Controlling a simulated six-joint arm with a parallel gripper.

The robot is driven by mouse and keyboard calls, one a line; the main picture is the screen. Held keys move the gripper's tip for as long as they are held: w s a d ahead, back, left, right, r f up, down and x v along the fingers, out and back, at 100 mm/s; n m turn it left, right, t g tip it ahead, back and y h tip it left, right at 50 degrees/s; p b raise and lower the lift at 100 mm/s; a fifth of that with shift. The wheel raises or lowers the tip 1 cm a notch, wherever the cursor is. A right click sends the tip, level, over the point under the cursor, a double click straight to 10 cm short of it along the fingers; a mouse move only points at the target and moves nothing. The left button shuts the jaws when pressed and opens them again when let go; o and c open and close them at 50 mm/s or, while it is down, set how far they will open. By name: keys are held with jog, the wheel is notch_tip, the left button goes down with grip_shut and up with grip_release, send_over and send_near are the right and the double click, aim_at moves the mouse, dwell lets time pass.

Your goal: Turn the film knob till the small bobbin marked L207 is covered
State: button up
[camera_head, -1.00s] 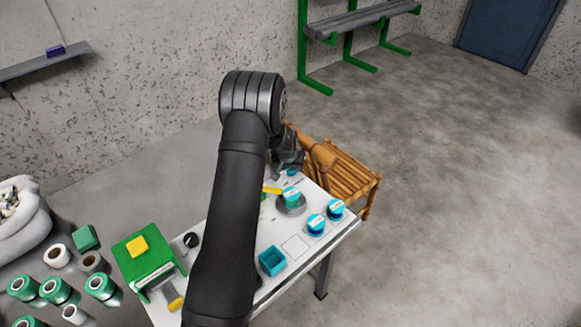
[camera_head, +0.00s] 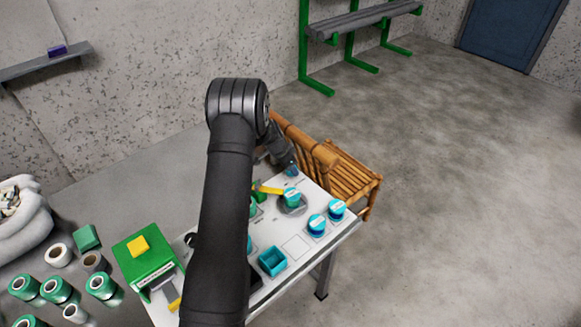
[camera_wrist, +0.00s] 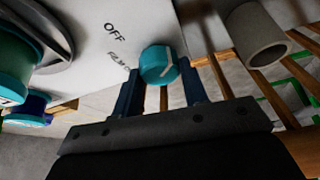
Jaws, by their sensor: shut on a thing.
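The film knob (camera_wrist: 158,64), teal with a pale pointer line, sits on the white panel next to printed lettering that starts "FILM". My gripper (camera_wrist: 161,88) has one finger on each side of it and is shut on it. In the head view my gripper (camera_head: 287,166) is at the far end of the table, largely behind my arm. A teal bobbin with a pale label (camera_head: 292,197) stands on a round grey turntable (camera_head: 302,208); part of it also shows in the wrist view (camera_wrist: 12,65). Its label is too small to read.
Two more teal bobbins (camera_head: 317,224) stand to the right, by a square outline. A teal open box (camera_head: 272,261) is nearer. A yellow bar (camera_head: 269,190) lies beside the turntable. A wooden chair (camera_head: 350,178) stands close behind the table.

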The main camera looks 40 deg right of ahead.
jog(key=m+g, duration=0.1)
jog(key=m, duration=0.2)
jog(key=shift+w+m+y, duration=0.15)
jog(key=shift+m+y, duration=0.15)
jog(key=shift+w+m+g+y, duration=0.1)
jog(key=shift+m+g+y, duration=0.5)
jog(key=shift+m, duration=1.3)
jog(key=o, duration=1)
jog(key=v, duration=1.7)
jog(key=shift+w+a, duration=0.1)
jog(key=shift+w, duration=0.15)
